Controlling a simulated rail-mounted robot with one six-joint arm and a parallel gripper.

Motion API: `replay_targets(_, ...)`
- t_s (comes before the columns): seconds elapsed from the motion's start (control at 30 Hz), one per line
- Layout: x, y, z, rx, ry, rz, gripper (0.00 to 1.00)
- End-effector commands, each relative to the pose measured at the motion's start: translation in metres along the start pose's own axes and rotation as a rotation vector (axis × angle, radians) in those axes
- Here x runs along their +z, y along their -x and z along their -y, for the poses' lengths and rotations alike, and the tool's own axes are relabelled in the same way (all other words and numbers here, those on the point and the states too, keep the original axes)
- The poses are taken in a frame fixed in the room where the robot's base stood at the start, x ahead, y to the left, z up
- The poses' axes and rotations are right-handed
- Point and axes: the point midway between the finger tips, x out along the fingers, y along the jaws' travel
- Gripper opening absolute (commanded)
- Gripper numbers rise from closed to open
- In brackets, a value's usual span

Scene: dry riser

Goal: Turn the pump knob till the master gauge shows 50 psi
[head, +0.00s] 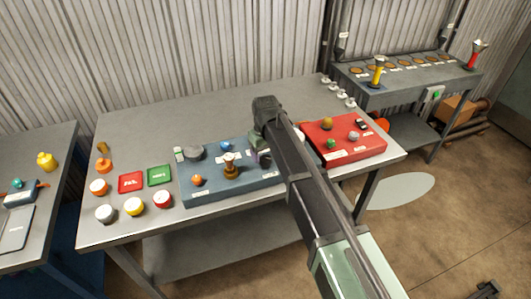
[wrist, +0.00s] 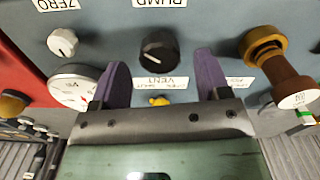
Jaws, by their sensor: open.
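The pump knob (wrist: 159,50) is black and round, with a light pointer line, on a blue-grey panel under a PUMP label in the wrist view. My gripper (wrist: 160,60) is open, one purple finger on either side of the knob with gaps showing; I cannot tell its height above the panel. A white-faced gauge (wrist: 70,91) lies left of the knob, partly covered by the left finger; its reading is not legible, and I cannot tell whether it is the master gauge.
A white zero knob (wrist: 62,43) is left of the pump knob. A small yellow vent part (wrist: 159,100) is close below it, and a brass-and-brown fitting (wrist: 280,68) stands to the right. A red box (head: 345,150) is right of my arm.

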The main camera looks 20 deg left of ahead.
Motion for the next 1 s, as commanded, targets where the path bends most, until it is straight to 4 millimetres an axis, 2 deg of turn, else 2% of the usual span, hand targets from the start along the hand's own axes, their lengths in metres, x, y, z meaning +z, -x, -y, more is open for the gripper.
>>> replay_targets(0.03,0.000,0.024,0.000,0.000,0.000,0.000,0.70)
replay_targets(0.1,0.000,0.043,0.000,0.000,0.000,0.000,0.70)
replay_targets(0.2,0.000,0.068,0.000,0.000,0.000,0.000,0.70)
replay_targets(0.3,0.000,0.085,0.000,0.000,0.000,0.000,0.70)
replay_targets(0.4,0.000,0.090,0.000,0.000,0.000,0.000,0.70)
replay_targets(0.87,0.000,0.086,0.000,0.000,-0.023,0.000,0.70)
replay_targets(0.93,0.026,0.086,0.006,0.000,-0.069,0.000,0.70)
replay_targets(0.97,0.043,0.086,0.006,0.000,-0.095,0.001,0.70)
replay_targets(1.0,0.069,0.086,-0.003,0.001,-0.142,0.001,0.70)
